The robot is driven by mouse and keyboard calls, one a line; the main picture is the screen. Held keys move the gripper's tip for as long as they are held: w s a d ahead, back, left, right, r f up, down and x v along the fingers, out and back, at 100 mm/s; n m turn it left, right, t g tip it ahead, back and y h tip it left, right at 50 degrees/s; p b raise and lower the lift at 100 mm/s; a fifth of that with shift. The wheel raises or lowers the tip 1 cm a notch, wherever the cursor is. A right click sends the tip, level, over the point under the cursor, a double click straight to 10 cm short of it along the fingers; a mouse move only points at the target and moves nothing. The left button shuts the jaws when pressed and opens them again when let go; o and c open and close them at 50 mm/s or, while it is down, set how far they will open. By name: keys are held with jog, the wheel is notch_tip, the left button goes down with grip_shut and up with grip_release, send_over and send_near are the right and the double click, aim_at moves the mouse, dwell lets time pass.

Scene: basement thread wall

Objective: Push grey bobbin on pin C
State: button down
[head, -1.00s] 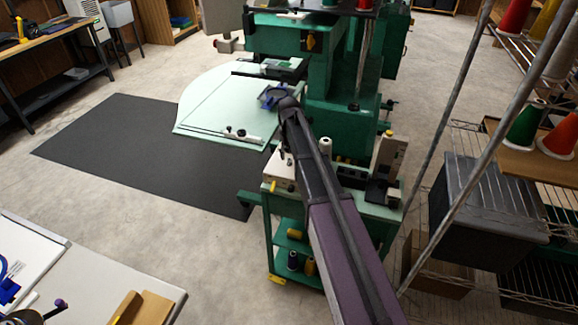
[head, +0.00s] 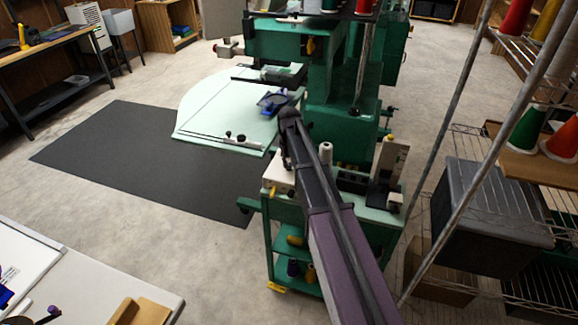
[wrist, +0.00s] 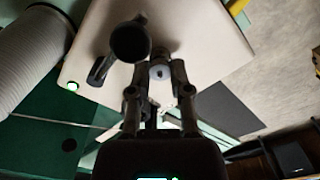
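In the wrist view my gripper (wrist: 160,85) has its two fingers on either side of a small grey bobbin (wrist: 160,72) and appears shut on it. The bobbin is in front of a cream panel (wrist: 105,30). A dark round knob-like part (wrist: 130,42) stands out from the panel, up and left of the bobbin. I cannot tell which part is pin C, or whether the bobbin touches a pin. In the head view my arm reaches to the cream box (head: 279,172) on the green cart, and my gripper is mostly hidden.
A white thread cone (wrist: 35,55) stands close on the left in the wrist view. The green cart (head: 268,235) carries more spools. The green machine (head: 335,85) with its pale table (head: 215,115) stands behind. A wire rack and grey bin (head: 490,215) are at right.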

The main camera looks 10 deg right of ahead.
aim_at(289, 164)
jog(key=shift+r, duration=0.15)
jog(key=shift+r+p, duration=1.45)
jog(key=shift+p, duration=0.15)
jog(key=shift+r, duration=0.15)
notch_tip(289, 164, up, 15)
jog(key=p, duration=1.5)
jog(key=shift+p, duration=0.3)
jog(key=shift+d+r, duration=0.1)
